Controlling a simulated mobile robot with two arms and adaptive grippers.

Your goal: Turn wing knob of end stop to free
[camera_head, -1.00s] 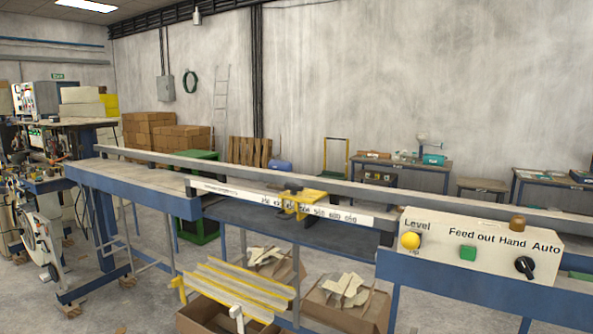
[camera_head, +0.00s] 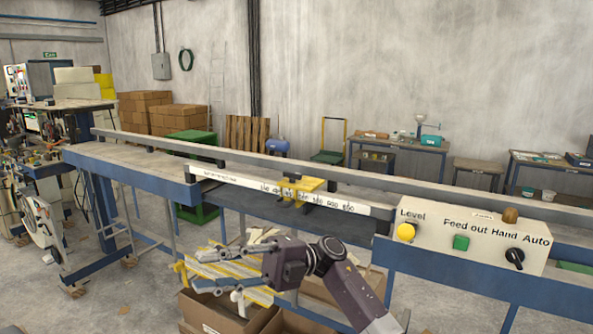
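The yellow end stop (camera_head: 312,184) sits on the white measuring rail (camera_head: 236,181), around the middle of its printed numbers. Its wing knob is too small to make out. My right gripper (camera_head: 199,271) is in the lower middle of the head view, with its arm coming in from the lower right. Its two fingers point left and are spread apart with nothing between them. It is below and left of the end stop in the picture, clear of it. My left gripper is not in view.
A control box (camera_head: 473,236) with a yellow button, a green button and a black switch stands on the right. A yellow-edged rack (camera_head: 258,297) and cardboard boxes (camera_head: 222,315) are below and behind my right gripper. A long grey bar (camera_head: 400,183) runs behind the rail.

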